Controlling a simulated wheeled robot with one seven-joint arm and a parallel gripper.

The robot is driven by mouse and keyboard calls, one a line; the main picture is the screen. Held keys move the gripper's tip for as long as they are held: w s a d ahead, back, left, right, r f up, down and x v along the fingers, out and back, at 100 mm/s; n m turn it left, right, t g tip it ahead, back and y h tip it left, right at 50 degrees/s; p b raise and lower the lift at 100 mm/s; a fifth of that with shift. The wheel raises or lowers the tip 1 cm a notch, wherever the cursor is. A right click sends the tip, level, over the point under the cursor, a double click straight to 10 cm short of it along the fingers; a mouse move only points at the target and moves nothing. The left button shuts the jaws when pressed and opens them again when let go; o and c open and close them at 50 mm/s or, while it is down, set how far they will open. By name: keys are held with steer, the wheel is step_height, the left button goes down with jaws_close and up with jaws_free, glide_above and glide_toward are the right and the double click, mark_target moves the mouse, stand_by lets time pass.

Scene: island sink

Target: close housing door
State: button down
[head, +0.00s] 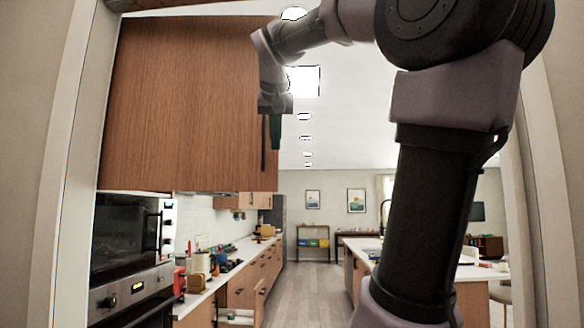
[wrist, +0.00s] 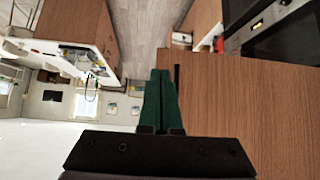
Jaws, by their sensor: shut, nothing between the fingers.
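The housing door appears to be the large brown wooden panel (head: 185,105) at the upper left of the head view, above the built-in oven. It faces me broadside and appears swung out over the aisle. In the wrist view the panel (wrist: 245,115) fills the right side. A thin black bar (head: 264,150), likely its handle, shows along its right edge and in the wrist view (wrist: 177,75). My gripper (head: 275,145) is beside that edge, just right of the bar, with green fingers together and empty. In the wrist view the fingers (wrist: 158,95) overlap the panel's edge; contact is unclear.
The built-in oven (head: 125,240) stands below the panel at the left. A counter (head: 205,285) with several items runs along the left, with a drawer (head: 235,318) pulled out. An island (head: 470,272) stands at the right. The floor (head: 308,290) between them is clear.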

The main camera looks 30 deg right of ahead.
glide_toward(277, 182)
steer(key=x, duration=0.5)
steer(key=shift+s+a+f, duration=0.15)
steer(key=shift+s+f, duration=0.1)
steer(key=shift+f, duration=0.25)
steer(key=shift+w+d+r, duration=0.1)
steer(key=shift+w+d, duration=0.2)
steer(key=shift+w, duration=0.3)
